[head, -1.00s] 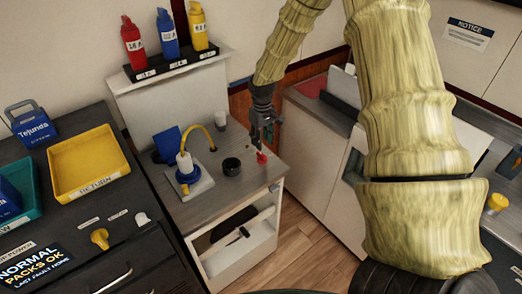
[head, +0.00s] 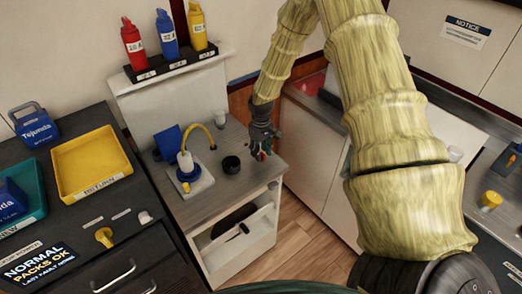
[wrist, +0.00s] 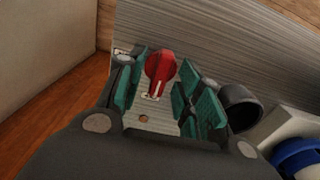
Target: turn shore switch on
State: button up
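A red rotary knob (wrist: 160,66) with a pale pointer mark stands on the grey wood-grain top of the small cabinet (head: 195,207). In the wrist view its pointer end faces the bottom of the picture, toward a small white label I cannot read. I cannot confirm from lettering that it is the shore switch. My gripper (wrist: 163,80) is open, its teal finger pads on either side of the knob with gaps showing. In the head view my gripper (head: 262,150) is low over the cabinet's right front corner and mostly hides the knob.
A black round cup (head: 231,165) stands close left of my gripper. A blue and white device with a yellow hose (head: 187,172) is farther left. Yellow knobs sit on the left counter (head: 104,237) and right counter (head: 490,200). Bottles stand on the rear shelf.

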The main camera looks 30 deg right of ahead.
grip_shut()
jog(key=shift+m, duration=0.4)
jog(key=m+b, duration=0.1)
jog(key=m, duration=0.2)
jog(key=shift+b, duration=0.4)
jog(key=m+b, duration=0.1)
jog(key=m, duration=0.8)
jog(key=shift+m+b, duration=0.3)
jog(key=shift+b, duration=0.1)
jog(key=shift+r+m, duration=0.1)
jog(key=shift+m, duration=2.2)
